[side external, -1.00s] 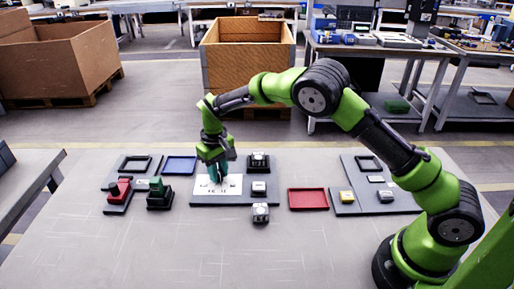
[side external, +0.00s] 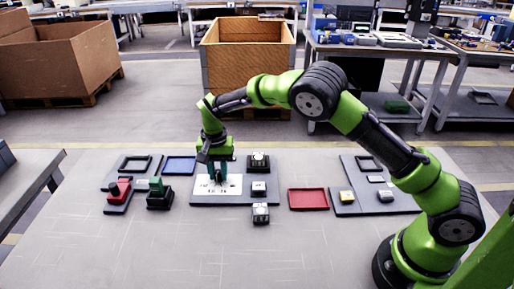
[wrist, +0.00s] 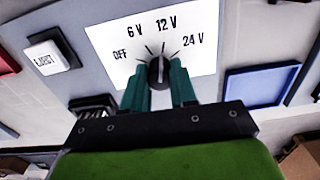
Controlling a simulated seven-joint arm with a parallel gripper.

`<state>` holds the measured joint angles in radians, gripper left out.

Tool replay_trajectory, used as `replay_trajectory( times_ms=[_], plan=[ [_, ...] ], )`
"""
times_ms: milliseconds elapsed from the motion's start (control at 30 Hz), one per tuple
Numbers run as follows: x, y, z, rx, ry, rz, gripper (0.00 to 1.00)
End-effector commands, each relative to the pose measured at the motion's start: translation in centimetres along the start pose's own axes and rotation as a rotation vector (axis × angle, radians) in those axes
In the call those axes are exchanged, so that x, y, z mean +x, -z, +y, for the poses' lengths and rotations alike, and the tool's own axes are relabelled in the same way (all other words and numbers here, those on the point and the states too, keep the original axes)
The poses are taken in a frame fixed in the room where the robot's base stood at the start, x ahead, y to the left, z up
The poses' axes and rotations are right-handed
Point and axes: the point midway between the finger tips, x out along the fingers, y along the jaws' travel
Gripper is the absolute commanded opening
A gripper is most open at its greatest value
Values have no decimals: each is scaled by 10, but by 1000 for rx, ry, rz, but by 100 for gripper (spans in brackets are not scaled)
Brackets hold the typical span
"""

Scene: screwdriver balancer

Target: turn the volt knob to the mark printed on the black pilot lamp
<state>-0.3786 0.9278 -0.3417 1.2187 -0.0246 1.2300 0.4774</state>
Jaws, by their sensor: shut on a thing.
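The volt knob (wrist: 160,72) is a dark round knob on a white dial plate (wrist: 110,40) printed OFF, 6 V, 12 V and 24 V. Its pointer faces up the wrist view, roughly towards the 12 V tick. My gripper (wrist: 161,78) is shut on the knob, one green finger on each side. In the side view my gripper (side external: 218,181) points down over the white plate and hides the knob. I cannot tell which is the pilot lamp, and no mark is readable.
A white EJECT button (wrist: 46,58) sits beside the dial. A blue tray (side external: 180,166), a red tray (side external: 308,199), a red switch unit (side external: 119,190) and a green one (side external: 158,190) lie around. The front of the table is clear.

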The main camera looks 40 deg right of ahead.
Motion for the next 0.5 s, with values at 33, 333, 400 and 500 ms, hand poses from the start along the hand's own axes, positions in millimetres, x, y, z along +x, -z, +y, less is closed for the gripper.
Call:
replay_trajectory(
  times_ms=[33, 333, 400, 500],
  plan=[
    [-2, 0, 0, 17, 1, 1, 0],
    [-2, 0, 0, 63, 2, 0, 0],
    [-2, 0, 0, 65, 2, 0, 0],
    [-2, 0, 0, 65, 2, 0, 0]
  ],
)
